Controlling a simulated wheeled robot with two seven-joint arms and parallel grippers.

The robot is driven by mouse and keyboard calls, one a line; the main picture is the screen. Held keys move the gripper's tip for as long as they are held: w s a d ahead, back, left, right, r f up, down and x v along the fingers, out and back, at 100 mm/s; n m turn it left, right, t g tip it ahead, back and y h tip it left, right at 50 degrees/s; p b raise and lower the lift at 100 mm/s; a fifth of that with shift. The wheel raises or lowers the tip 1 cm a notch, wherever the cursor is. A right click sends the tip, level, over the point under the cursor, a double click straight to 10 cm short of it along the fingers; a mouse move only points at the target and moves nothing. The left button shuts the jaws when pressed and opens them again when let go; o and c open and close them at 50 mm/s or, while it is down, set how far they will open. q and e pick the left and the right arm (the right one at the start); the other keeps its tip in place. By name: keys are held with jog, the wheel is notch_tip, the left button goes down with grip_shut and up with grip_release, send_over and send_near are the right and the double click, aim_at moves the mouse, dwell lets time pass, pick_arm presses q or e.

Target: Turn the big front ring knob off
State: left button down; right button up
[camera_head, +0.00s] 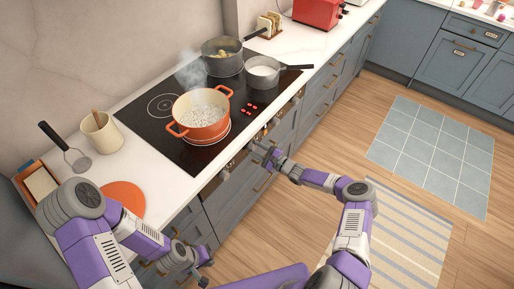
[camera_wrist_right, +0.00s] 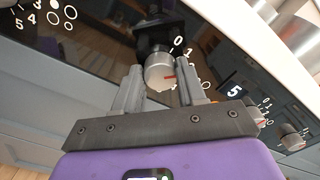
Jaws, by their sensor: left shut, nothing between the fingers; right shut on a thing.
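The front panel carries several ring knobs. In the right wrist view, a silver knob (camera_wrist_right: 160,72) with a red mark sits between the fingers of my right gripper (camera_wrist_right: 159,88). The red mark points toward the right, away from the printed 0 above the knob. In the head view my right gripper (camera_head: 257,149) is at the panel below the orange pot (camera_head: 203,115), shut on the knob, which it mostly hides. My left gripper (camera_head: 201,277) is shut and empty, low in front of the drawers, apart from the panel.
The black hob (camera_head: 150,128) carries the orange pot, a grey pot (camera_head: 222,65) and a saucepan (camera_head: 263,75); steam rises there. Another knob (camera_head: 224,175) is left of my right gripper. A utensil crock (camera_head: 102,133) stands on the counter. Floor to the right is open, with mats.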

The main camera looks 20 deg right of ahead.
jog(key=n+p, duration=0.1)
jog(key=n, duration=0.3)
jog(key=shift+n, duration=0.3)
jog(key=n, duration=0.2)
jog(key=n+p, duration=0.1)
jog(key=n, duration=0.1)
jog(key=shift+f+n, duration=0.2)
jog(key=shift+n, duration=0.2)
jog(key=o, duration=1.1)
jog(key=shift+c, duration=0.2)
jog(key=shift+s, duration=0.1)
jog(key=p+v, duration=0.1)
jog(key=v, duration=0.6)
jog(key=shift+s+d, duration=0.15)
jog(key=shift+s, duration=0.05)
